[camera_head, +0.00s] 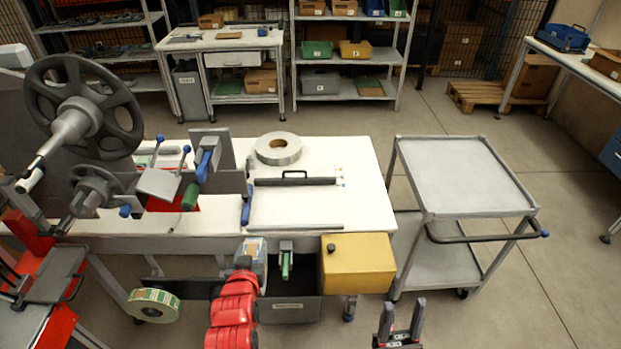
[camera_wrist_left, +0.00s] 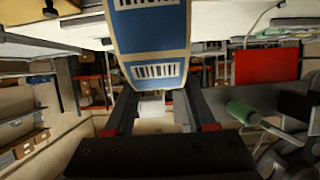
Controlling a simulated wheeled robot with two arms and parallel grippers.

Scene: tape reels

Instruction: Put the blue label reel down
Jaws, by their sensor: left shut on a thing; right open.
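The blue label reel (camera_wrist_left: 150,45), with white barcode labels on a blue rim, fills the top middle of the left wrist view. My left gripper (camera_wrist_left: 155,95) is shut on it, with one dark finger on each side. In the head view, my red left arm reaches up to the table's front edge, where the left gripper (camera_head: 252,258) is seen end-on; the reel's outline is hard to make out there. My right gripper (camera_head: 398,325) is open and empty, low in front of the table, its two fingers pointing up.
The white table (camera_head: 350,205) carries a pale reel (camera_head: 278,157) and a black-handled bar (camera_head: 295,181). Handwheels (camera_head: 85,105) and rollers stand at left. A yellow box (camera_head: 358,265) stands at the front. A green-labelled reel (camera_head: 153,305) hangs lower left. A grey cart (camera_head: 460,175), empty on top, stands right.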

